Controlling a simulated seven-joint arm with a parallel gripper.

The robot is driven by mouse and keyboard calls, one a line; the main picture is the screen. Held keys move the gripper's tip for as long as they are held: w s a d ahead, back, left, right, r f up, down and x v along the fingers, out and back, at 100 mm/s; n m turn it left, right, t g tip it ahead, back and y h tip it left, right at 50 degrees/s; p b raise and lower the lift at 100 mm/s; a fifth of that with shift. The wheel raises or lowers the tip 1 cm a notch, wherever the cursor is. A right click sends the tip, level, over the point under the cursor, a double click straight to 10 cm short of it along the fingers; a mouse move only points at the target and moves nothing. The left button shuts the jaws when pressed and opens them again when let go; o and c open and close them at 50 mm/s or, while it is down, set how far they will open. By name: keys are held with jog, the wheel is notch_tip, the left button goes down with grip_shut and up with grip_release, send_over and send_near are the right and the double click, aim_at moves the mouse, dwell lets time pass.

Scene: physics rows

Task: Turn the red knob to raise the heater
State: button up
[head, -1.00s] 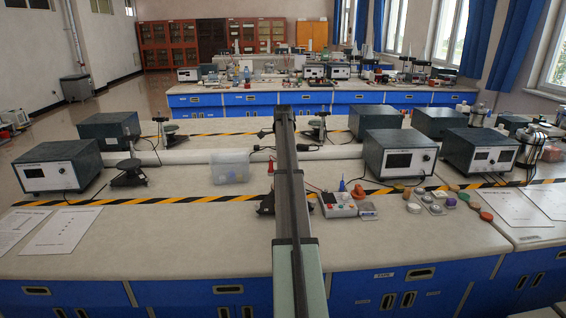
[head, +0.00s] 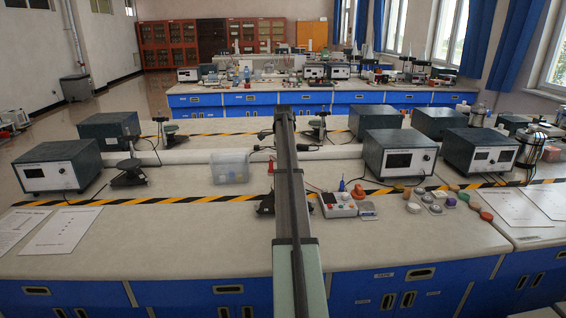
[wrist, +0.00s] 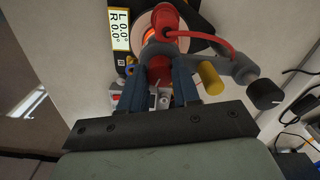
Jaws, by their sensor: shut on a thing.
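My gripper (wrist: 160,62) has two blue fingers closed in on the heater stand in the wrist view. They are shut on the red knob, which the fingers mostly hide. Just beyond the fingertips is a red fitting (wrist: 165,18) with a red cable curving right. An orange glow from the heater (wrist: 150,36) shows beside it, over a pale round plate. A yellow display (wrist: 121,30) with L and R readings of 0.0 stands at its left. In the head view my arm covers the stand, and only a dark base part (head: 265,203) shows.
A grey bracket in the wrist view carries a yellow cylinder (wrist: 210,77) and a black knob (wrist: 265,94) to the right. In the head view a control box (head: 337,204) and several small weights stand right of my arm. The front left bench is mostly clear.

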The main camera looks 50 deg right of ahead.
jog(key=n, duration=0.5)
jog(key=shift+n, duration=0.3)
jog(key=n, duration=0.5)
jog(key=shift+s, duration=0.1)
jog(key=n, duration=0.5)
jog(key=shift+n, duration=0.4)
jog(key=n, duration=0.4)
jog(key=shift+d+n, duration=0.1)
jog(key=shift+n, duration=0.6)
jog(key=o, duration=1.1)
jog(key=shift+c, duration=0.2)
